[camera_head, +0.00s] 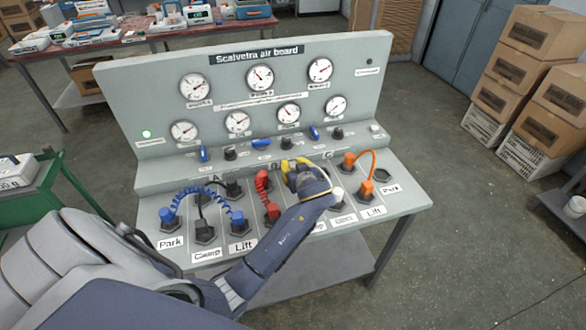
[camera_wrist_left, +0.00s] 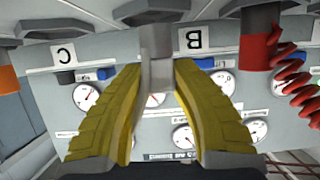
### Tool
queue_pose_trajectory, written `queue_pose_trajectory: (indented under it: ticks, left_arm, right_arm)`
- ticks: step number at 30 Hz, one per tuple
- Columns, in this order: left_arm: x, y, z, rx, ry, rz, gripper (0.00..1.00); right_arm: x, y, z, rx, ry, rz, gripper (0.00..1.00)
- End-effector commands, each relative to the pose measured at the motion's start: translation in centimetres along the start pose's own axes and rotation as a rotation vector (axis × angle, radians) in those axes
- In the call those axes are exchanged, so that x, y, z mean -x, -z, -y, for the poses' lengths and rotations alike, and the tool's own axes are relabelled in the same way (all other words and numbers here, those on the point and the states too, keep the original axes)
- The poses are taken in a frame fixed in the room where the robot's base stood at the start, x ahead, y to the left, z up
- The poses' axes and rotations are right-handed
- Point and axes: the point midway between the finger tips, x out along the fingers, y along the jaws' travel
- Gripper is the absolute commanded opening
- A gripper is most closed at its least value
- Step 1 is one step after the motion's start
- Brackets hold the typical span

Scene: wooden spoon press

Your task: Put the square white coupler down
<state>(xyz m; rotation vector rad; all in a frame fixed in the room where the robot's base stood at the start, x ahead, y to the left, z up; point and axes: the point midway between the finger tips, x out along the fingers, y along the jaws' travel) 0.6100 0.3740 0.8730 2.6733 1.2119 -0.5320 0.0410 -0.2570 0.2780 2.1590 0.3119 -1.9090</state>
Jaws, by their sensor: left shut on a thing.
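My left gripper (camera_head: 300,170) reaches over the middle of the sloped panel, near the B label. In the left wrist view its two yellow fingers (camera_wrist_left: 157,115) are closed on the sides of a pale grey-white square coupler (camera_wrist_left: 157,45). The coupler's far end overlaps a dark hexagonal socket (camera_wrist_left: 150,10); I cannot tell whether it is seated in it. In the head view the gripper and arm hide the held coupler. Another white plug (camera_head: 337,194) shows just right of my gripper. My right gripper is not in view.
A red coupler (camera_head: 272,211) with coiled hose stands left of my gripper. Orange couplers (camera_head: 366,188) with a looped hose stand right. Blue couplers (camera_head: 167,215) with coiled hose are at the left. An upright gauge panel (camera_head: 350,75) rises behind.

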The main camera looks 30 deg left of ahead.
Motion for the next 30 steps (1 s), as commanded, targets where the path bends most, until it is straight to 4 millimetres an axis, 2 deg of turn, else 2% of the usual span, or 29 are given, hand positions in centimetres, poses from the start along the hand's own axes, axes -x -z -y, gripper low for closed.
queue_pose_trajectory:
  ticks: [4, 18, 19, 21, 24, 30]
  left_arm:
    - [-0.43, -0.95, 0.06, -0.001, 0.001, -0.001, 0.00]
    - [-0.60, -1.37, 0.08, 0.000, 0.002, -0.001, 0.00]
    - [-0.59, -1.34, 0.08, 0.000, 0.002, -0.001, 0.29]
    - [-0.59, -1.33, 0.08, 0.000, 0.002, -0.001, 0.38]
    - [-0.58, -1.33, 0.07, 0.000, 0.001, -0.001, 0.47]
    - [-0.58, -1.31, 0.06, 0.000, 0.001, -0.001, 0.47]
  right_arm:
    - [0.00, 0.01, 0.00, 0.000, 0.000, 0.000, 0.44]
    - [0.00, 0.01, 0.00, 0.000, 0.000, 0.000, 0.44]
    - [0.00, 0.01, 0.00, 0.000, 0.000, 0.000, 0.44]
    - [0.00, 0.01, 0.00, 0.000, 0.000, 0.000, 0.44]
    - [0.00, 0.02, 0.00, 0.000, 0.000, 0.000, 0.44]
    - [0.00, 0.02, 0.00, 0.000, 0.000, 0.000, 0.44]
